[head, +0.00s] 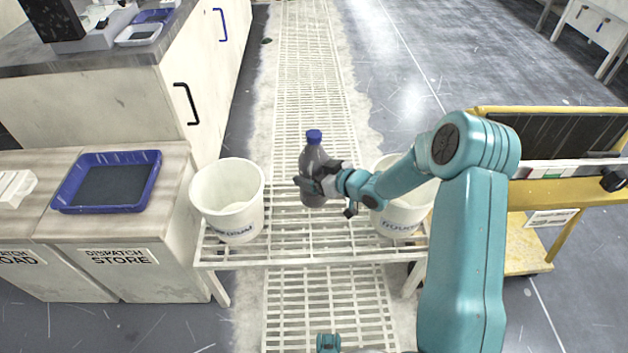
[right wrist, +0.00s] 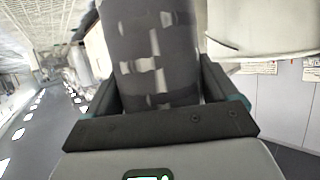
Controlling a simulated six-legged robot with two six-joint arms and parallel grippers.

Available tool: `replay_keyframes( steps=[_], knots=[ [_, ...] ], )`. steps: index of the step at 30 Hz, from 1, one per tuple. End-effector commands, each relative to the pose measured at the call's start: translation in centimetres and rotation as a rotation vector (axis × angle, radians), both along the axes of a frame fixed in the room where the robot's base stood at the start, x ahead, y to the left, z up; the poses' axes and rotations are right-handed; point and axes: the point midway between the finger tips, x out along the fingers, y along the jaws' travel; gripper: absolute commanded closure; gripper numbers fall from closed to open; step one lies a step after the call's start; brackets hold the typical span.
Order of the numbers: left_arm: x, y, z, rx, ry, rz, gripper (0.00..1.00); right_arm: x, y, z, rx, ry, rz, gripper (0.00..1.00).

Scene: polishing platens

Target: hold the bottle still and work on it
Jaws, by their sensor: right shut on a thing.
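The bottle (head: 312,158) is dark grey with a blue cap. It is upright over the white slatted bench, between two white buckets; I cannot tell whether its base touches the slats. My right gripper (head: 318,187) comes in from the right and is shut around the bottle's body, below the shoulder. In the right wrist view the bottle (right wrist: 155,50) fills the space between the two dark fingers, with pale reflections on its side. The fingers hide part of its lower body. My left gripper is in neither view.
A left bucket (head: 228,190) and a right bucket (head: 402,217), partly behind my right arm, stand on the slatted bench (head: 290,247). A blue tray (head: 108,180) is on the left cabinet. A yellow cart (head: 545,195) stands at right. The grated walkway beyond is clear.

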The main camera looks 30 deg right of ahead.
Motion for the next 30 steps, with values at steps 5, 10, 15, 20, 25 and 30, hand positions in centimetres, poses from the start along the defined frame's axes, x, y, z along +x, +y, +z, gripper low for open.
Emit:
replay_keyframes(
  steps=[5, 10, 15, 20, 25, 30],
  knots=[
    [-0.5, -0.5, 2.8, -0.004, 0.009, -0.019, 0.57, 0.1, 0.0, 6.8, -0.004, -0.007, 0.0, 0.45],
    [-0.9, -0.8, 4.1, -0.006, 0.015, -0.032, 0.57, 0.0, 0.0, 10.7, -0.002, -0.004, 0.0, 0.45],
    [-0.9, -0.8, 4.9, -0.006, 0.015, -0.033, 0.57, 0.0, 0.0, 12.7, 0.0, -0.002, 0.0, 0.45],
    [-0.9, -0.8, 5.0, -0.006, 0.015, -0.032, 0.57, 0.0, 0.0, 13.2, -0.001, -0.001, 0.0, 0.45],
    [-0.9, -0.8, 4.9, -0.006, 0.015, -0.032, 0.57, 0.0, 0.0, 13.2, 0.0, -0.001, 0.0, 0.45],
    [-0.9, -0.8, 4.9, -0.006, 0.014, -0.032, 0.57, 0.0, 0.0, 13.2, 0.0, -0.001, 0.0, 0.52]
  ],
)
